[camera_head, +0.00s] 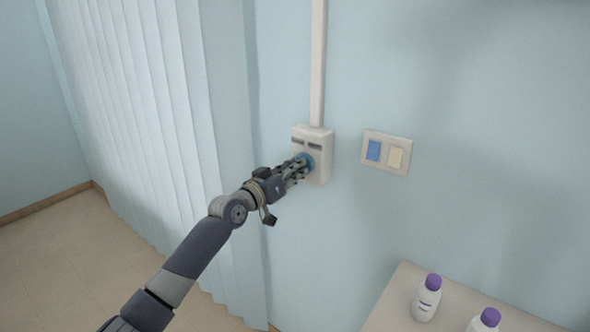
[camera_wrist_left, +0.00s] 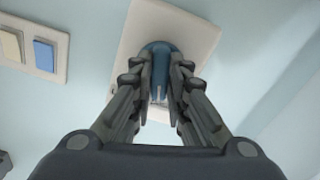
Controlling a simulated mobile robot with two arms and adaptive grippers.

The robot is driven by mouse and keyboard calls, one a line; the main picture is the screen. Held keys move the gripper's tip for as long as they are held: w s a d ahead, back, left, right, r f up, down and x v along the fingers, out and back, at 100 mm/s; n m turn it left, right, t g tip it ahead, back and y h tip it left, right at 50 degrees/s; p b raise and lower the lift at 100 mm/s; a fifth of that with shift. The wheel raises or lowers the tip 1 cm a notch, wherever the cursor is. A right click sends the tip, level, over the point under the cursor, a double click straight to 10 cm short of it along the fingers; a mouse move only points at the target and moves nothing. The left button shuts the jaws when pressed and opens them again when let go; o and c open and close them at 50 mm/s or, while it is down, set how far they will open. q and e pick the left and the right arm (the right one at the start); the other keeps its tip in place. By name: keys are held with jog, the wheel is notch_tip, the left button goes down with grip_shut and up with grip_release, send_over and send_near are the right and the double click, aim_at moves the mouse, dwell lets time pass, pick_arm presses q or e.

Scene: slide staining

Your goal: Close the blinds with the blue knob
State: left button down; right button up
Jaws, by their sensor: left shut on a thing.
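The blue knob (camera_head: 307,160) sits on a white wall box (camera_head: 322,172) below a vertical white conduit. My left gripper (camera_head: 300,165) reaches it from the left and is shut on it. In the left wrist view the knob (camera_wrist_left: 158,52) shows between the two fingers of the gripper (camera_wrist_left: 160,72), with the white box (camera_wrist_left: 195,38) behind. The fingers hide part of the knob. The vertical blinds (camera_head: 130,110) hang at the left, their pale slats spread along the wall. My right gripper is not in view.
A switch plate (camera_head: 385,165) with a blue and a cream switch is on the wall right of the box. A table (camera_head: 402,285) with purple-capped bottles (camera_head: 427,298) stands at the lower right. The floor at the left (camera_head: 60,250) is clear.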

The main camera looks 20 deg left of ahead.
pick_arm(q)
jog(key=shift+n+p, duration=1)
jog(key=shift+n, duration=3.2)
jog(key=c, duration=1.6)
grip_release()
jog(key=shift+o, duration=0.2)
jog(key=shift+s, duration=0.1)
jog(key=v, duration=1.2)
